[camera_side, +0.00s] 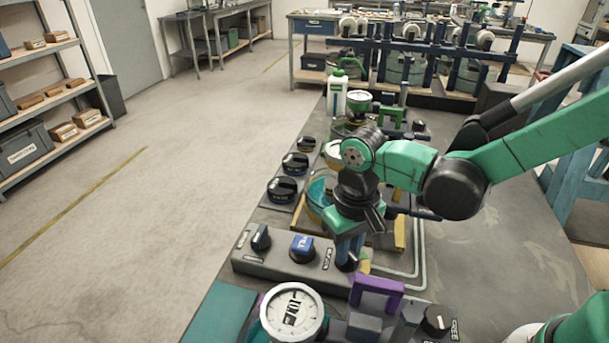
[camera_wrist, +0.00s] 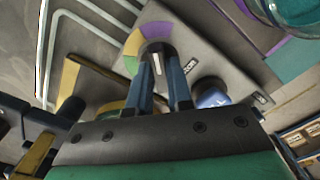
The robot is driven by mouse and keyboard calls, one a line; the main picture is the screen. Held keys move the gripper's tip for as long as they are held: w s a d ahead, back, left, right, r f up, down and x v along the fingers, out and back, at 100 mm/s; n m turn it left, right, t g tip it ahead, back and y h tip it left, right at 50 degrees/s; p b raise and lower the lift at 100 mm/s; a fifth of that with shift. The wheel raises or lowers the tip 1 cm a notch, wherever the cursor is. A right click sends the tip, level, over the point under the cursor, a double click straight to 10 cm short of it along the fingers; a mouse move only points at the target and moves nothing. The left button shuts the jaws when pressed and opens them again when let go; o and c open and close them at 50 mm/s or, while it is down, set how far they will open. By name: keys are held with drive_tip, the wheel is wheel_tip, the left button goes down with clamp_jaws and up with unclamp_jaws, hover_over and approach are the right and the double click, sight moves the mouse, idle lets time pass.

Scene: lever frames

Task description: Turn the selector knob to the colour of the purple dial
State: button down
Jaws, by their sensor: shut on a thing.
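The selector knob (camera_wrist: 156,48) is dark and round, on a grey panel (camera_side: 290,268). Purple (camera_wrist: 157,31), orange-yellow (camera_wrist: 132,43) and green (camera_wrist: 131,64) sectors show around it in the wrist view. My gripper (camera_wrist: 160,75) points down with its two blue fingers closed on the knob's sides; in the side view my gripper (camera_side: 347,257) hides most of the knob. A white mark shows between the fingers, but I cannot tell which sector the knob points to. A white-faced dial (camera_side: 292,312) stands in front, next to a purple bracket (camera_side: 376,291).
A blue-topped knob (camera_side: 302,247) and another dark knob (camera_side: 261,237) sit on the same panel. Several black knobs (camera_side: 282,188) stand behind. A yellow bracket (camera_side: 400,233) and a white bottle (camera_side: 337,93) are further back. The bench right of the panel is mostly clear.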

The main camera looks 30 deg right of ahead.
drive_tip(key=shift+m, duration=0.5)
drive_tip(key=c, duration=0.8)
unclamp_jaws()
drive_tip(key=shift+r, duration=2.8)
drive_tip(key=s+d+r+n+t, duration=0.1)
drive_tip(key=d+r+t, duration=0.2)
drive_tip(key=d+t, duration=0.4)
drive_tip(key=shift+s+d+r, duration=0.35)
drive_tip(key=shift+d+r, duration=0.05)
drive_tip(key=shift+d, duration=1.65)
